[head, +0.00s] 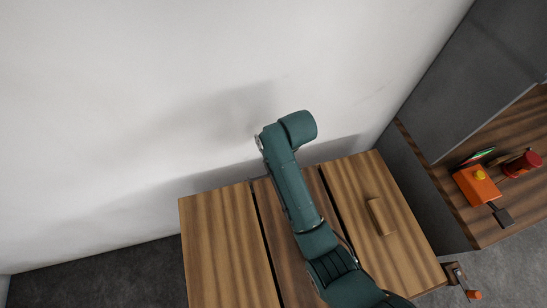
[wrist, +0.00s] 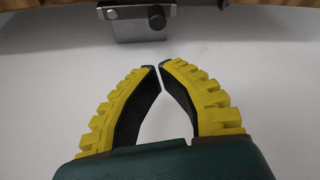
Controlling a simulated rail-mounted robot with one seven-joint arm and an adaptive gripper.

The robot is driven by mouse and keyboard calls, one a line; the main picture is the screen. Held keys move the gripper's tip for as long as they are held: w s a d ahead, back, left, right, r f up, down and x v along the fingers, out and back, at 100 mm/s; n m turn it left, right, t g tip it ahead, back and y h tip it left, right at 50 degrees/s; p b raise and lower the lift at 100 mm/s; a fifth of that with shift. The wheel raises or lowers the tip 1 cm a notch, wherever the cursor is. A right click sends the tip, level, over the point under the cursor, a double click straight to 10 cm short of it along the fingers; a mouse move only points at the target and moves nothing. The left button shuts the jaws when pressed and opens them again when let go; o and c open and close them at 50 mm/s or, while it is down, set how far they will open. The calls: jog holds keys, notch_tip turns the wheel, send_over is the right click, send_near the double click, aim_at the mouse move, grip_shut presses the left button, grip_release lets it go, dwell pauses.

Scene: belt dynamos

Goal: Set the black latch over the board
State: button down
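My gripper (wrist: 159,66) shows in the wrist view with two curved yellow and black fingers. The fingertips nearly meet, with only a sliver of pale background between them and nothing held. Beyond the tips, at the top of the wrist view, is a grey metal bracket with a round black knob (wrist: 156,17); I cannot tell whether this is the black latch. In the head view my green arm reaches over the wooden boards (head: 222,240), and the gripper is hidden there. I cannot tell which board the task names.
A wooden block (head: 381,216) lies on the right-hand boards. To the right, a wooden bench (head: 447,192) beside dark panels bears an orange box with a yellow button (head: 477,184) and a red cylindrical part (head: 521,164). A small orange-ended fitting (head: 473,294) is at the table's front right corner. A white wall stands behind.

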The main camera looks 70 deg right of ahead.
jog(key=b+x, duration=0.2)
jog(key=x, duration=0.8)
jog(key=shift+b, duration=0.4)
jog(key=shift+a+r, duration=0.1)
jog(key=shift+a+n+p, duration=0.1)
jog(key=shift+n+p, duration=0.3)
jog(key=shift+p, duration=0.05)
